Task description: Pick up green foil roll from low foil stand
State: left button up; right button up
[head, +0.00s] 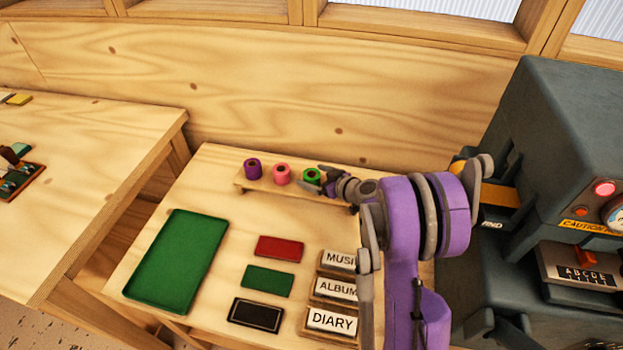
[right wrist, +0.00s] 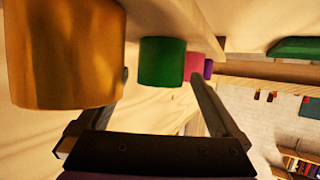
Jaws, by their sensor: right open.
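The green foil roll (head: 312,175) stands on the low foil stand (head: 250,184), to the right of the pink roll (head: 281,173) and the purple roll (head: 252,168). My right gripper (head: 322,177) is open at the green roll and partly covers it. In the right wrist view the green roll (right wrist: 162,62) shows between the two spread fingers, beyond their tips or level with them; I cannot tell which. A gold roll (right wrist: 65,55) stands close beside the left finger there. My arm hides the right part of the stand in the head view. My left gripper is not in view.
A green tray (head: 178,262) lies at the table's left. Red, green and black flat blocks (head: 268,281) and signs reading MUSIC, ALBUM and DIARY (head: 331,321) lie in front of the stand. A dark grey machine (head: 545,130) stands at the right. A wooden wall is behind.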

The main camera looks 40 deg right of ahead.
jog(key=shift+w+f, duration=0.3)
jog(key=shift+w, duration=0.3)
jog(key=shift+s, duration=0.1)
jog(key=shift+r, duration=0.1)
jog(key=c, duration=1.5)
